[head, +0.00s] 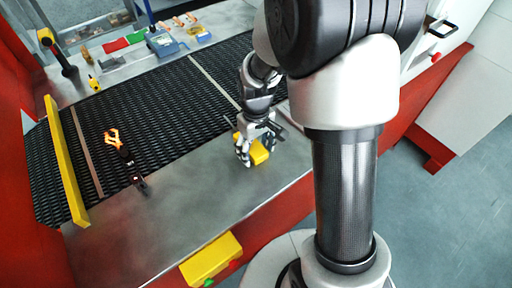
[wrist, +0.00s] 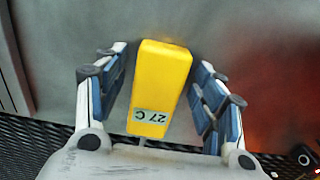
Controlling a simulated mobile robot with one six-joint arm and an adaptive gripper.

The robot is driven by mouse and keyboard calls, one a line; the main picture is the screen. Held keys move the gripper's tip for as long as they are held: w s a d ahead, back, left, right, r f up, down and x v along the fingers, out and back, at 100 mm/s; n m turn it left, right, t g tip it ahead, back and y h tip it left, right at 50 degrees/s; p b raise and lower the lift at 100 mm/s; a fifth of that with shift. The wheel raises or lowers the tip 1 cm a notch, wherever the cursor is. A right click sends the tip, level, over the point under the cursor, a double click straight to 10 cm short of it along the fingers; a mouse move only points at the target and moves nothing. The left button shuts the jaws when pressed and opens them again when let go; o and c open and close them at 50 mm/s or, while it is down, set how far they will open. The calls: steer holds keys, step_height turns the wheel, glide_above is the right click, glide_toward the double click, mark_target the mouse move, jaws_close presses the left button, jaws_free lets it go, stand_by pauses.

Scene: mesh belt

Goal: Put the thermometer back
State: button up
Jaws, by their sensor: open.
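The thermometer (wrist: 162,82) is a yellow block with a small pale display reading "27 C", upside down in the wrist view. In the head view the thermometer (head: 260,152) is on the grey metal ledge in front of the mesh belt, partly hidden by my gripper. My gripper (head: 256,158) is open and low over it. In the wrist view the fingers of my gripper (wrist: 157,70) are on either side of the thermometer, with a gap visible on each side.
The black mesh belt (head: 165,105) runs behind the ledge. A black tool with an orange claw-like end (head: 113,138) lies to the left. A yellow bar (head: 65,165) crosses the belt's left end. A blue device (head: 162,44) and small items stand on the far ledge.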

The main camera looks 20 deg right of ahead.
step_height(320, 180, up, 12)
steer(key=p, duration=0.4)
steer(key=s+r+m+t, duration=0.1)
steer(key=s+r+t, duration=0.1)
steer(key=s+r, duration=0.4)
steer(key=s+r+m+t, duration=0.2)
steer(key=s+r, duration=0.5)
steer(key=s, duration=0.5)
steer(key=shift+s+a+m+t, duration=0.3)
steer(key=shift+s+a, duration=0.1)
steer(key=shift+c, duration=0.2)
